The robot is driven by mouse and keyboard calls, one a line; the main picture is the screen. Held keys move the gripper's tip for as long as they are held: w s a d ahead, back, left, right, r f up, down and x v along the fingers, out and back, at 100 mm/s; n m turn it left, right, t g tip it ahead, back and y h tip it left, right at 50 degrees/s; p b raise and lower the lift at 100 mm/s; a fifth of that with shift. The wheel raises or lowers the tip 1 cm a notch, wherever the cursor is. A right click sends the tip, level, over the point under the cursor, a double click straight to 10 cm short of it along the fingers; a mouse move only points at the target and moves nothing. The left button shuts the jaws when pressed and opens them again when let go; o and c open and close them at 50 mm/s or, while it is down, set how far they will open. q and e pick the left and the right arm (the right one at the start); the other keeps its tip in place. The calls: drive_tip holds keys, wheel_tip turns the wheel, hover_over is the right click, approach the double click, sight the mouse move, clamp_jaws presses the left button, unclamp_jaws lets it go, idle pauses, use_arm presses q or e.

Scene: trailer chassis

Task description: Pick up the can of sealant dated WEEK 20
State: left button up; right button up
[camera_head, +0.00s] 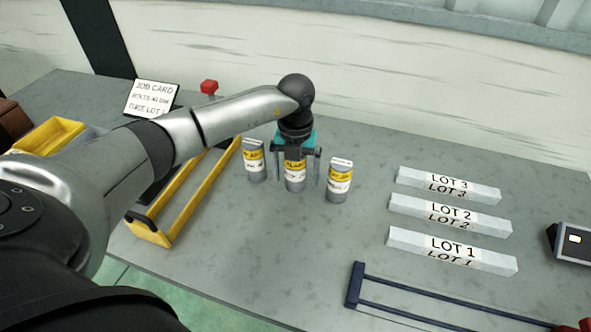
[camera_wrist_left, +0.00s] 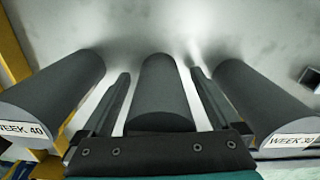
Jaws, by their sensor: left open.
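Three grey cans with yellow and white labels stand in a row on the bench: a left can (camera_head: 254,162), a middle can (camera_head: 295,183) and a right can (camera_head: 339,183). My left gripper (camera_head: 296,172) points down over the middle can, open, with one finger on each side of it. In the left wrist view the middle can (camera_wrist_left: 160,90) stands between the two fingers, its label hidden. There the left can (camera_wrist_left: 55,90) reads WEEK 40 and the right can (camera_wrist_left: 262,100) appears to read WEEK 30. My right gripper is not in view.
A yellow-railed rack (camera_head: 190,205) lies left of the cans. White bars marked LOT 3 (camera_head: 448,186), LOT 2 (camera_head: 450,214) and LOT 1 (camera_head: 452,250) lie to the right. A dark blue frame (camera_head: 355,285) is at the front. A job card (camera_head: 151,98) stands at the back left.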

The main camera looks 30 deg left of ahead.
use_arm(q)
clamp_jaws()
idle(0.8)
